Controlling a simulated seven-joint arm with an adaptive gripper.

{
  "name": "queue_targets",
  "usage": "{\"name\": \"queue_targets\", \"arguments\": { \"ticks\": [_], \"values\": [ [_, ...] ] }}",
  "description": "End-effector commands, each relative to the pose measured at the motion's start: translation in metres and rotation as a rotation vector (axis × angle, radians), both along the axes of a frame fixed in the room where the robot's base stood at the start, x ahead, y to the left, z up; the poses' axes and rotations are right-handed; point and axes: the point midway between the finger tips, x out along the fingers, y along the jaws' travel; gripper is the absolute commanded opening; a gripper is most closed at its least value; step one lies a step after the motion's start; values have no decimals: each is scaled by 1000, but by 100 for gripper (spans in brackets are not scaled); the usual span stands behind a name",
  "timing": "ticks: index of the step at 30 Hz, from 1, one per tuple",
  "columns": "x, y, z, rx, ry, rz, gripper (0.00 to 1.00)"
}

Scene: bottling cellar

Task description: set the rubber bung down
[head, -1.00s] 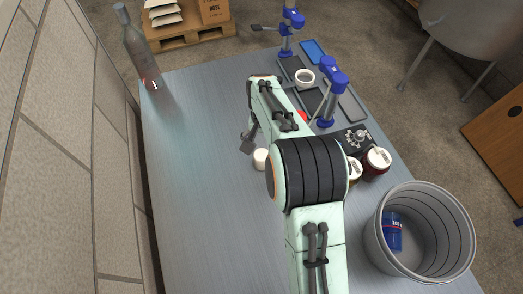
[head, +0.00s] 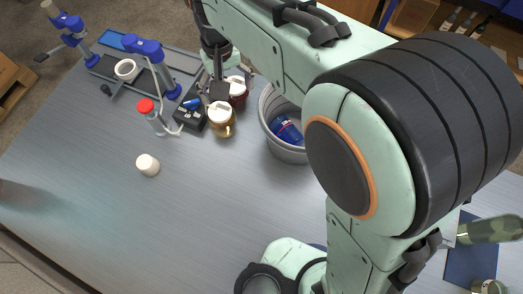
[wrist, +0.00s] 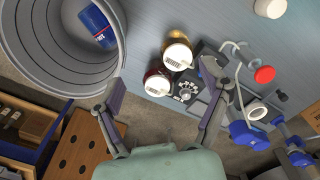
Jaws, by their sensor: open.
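The rubber bung, a short cream-white plug (head: 147,164), stands on the bare grey table in the head view. It also shows at the top right edge of the wrist view (wrist: 268,8). Nothing touches it. My gripper (wrist: 162,82) is open and empty, its two fingers spread wide in the wrist view. In the head view my gripper (head: 216,85) is partly hidden by my own arm. It is near the lidded jars and the black box, well to the right of the bung. I cannot tell its exact height above them.
An amber jar (head: 222,122), a dark red jar (head: 238,92) and a black dial box (wrist: 187,92) stand near my gripper. A grey bin (wrist: 62,75) holds a blue can (wrist: 98,26). Blue clamps (head: 150,50) stand farther back.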

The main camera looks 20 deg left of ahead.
Motion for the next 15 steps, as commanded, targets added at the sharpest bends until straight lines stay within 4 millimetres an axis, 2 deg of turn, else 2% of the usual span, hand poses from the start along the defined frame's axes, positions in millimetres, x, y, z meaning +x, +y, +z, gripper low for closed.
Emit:
{"name": "queue_targets", "arguments": {
  "ticks": [1,3,5,6,9,10,12,15],
  "values": [
    [10,-57,16,7,-2,-107,76],
    [4,-125,28,12,3,-235,76],
    [-12,-173,31,18,9,-340,76],
    [-26,-200,30,24,14,-405,76],
    [-64,-243,22,39,22,-536,76],
    [-73,-251,19,43,26,-568,76],
    [-92,-263,12,53,28,-626,76],
    [-107,-271,5,60,33,-672,76]
  ]
}}
